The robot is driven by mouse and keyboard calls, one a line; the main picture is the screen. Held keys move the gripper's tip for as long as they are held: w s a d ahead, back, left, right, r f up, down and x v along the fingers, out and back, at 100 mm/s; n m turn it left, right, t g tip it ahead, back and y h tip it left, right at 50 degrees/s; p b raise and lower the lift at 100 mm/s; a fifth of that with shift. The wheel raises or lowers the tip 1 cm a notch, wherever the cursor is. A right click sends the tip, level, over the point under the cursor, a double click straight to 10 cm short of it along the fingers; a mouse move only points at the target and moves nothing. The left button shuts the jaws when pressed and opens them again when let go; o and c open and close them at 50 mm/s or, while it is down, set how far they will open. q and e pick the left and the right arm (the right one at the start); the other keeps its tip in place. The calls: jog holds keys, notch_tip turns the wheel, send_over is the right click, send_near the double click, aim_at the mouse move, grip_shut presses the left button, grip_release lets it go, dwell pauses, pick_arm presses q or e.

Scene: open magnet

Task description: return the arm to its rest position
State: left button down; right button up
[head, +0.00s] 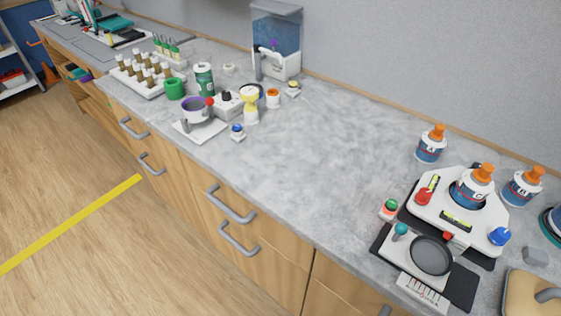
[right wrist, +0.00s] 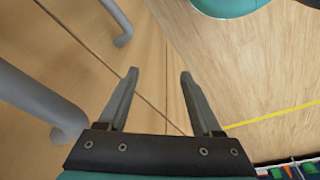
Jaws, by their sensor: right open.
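My right gripper (right wrist: 158,98) shows in the right wrist view with its two fingers apart and nothing between them. It hangs in front of the wooden cabinet fronts (right wrist: 75,60), above the wood floor (right wrist: 245,60). Grey drawer handles are close by on its left. Neither arm shows in the head view, and my left gripper is in neither view.
A grey counter (head: 310,150) runs across the head view. A scale-like device (head: 430,255) and bottles with orange caps (head: 432,145) stand at the right. A vial rack (head: 145,75) and a water tank (head: 277,40) stand farther back. The counter's middle is clear.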

jog(key=s+d+f+b, duration=0.1)
jog(key=s+f+b, duration=0.1)
jog(key=s+f, duration=0.6)
jog(key=s+d+f+g+b, duration=0.1)
jog(key=s+f+b, duration=0.1)
jog(key=s+f, duration=0.6)
notch_tip(320, 180, down, 6)
jog(key=shift+s+d+r+g+b, duration=0.2)
jog(key=shift+s+d+g+b, duration=0.1)
jog(key=shift+d+b, duration=0.1)
jog(key=shift+s, duration=0.1)
